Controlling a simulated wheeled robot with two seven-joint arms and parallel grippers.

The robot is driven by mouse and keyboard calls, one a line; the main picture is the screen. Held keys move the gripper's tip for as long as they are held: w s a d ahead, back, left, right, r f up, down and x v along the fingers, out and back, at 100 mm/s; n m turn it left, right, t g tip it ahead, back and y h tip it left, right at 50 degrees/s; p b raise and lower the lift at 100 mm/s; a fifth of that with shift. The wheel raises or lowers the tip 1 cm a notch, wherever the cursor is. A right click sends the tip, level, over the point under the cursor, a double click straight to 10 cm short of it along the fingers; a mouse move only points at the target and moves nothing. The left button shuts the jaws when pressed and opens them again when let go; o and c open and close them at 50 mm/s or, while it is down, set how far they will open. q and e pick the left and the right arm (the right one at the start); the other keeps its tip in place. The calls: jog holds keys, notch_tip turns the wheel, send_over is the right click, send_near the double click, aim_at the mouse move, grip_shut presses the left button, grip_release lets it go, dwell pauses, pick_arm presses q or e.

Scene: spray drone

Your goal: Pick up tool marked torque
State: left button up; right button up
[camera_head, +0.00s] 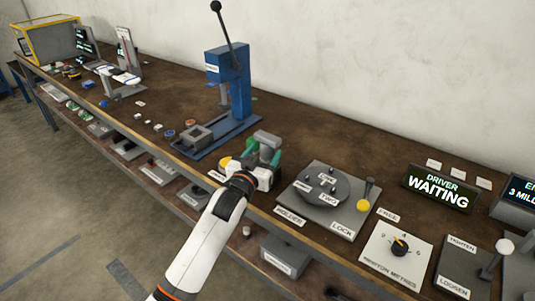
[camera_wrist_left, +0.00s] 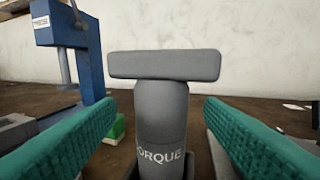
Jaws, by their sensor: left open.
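The tool marked torque (camera_wrist_left: 162,115) is a grey upright cylinder with a flat bar across its top. In the left wrist view it stands between the two green finger pads of my left gripper (camera_wrist_left: 160,140), with visible gaps on both sides. Its lower end is hidden in what looks like a dark holder. In the head view the tool's grey top (camera_head: 267,139) shows just beyond my left gripper (camera_head: 264,158), near the front edge of the bench. My left gripper is open around the tool. My right gripper is not in view.
A blue press (camera_head: 238,85) with a tall lever stands behind and left of the tool. A round holder plate (camera_head: 322,187) with a yellow-knobbed lever is close on the right. Further right are a dial panel (camera_head: 395,255) and a display reading "DRIVER WAITING" (camera_head: 438,187).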

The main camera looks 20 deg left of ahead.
pick_arm(q)
jog(key=w, duration=0.5)
jog(key=shift+d+f, duration=0.15)
jog(key=shift+d, duration=0.15)
jog(key=shift+s, duration=0.1)
jog(key=c, duration=1)
jog(key=shift+c, duration=0.8)
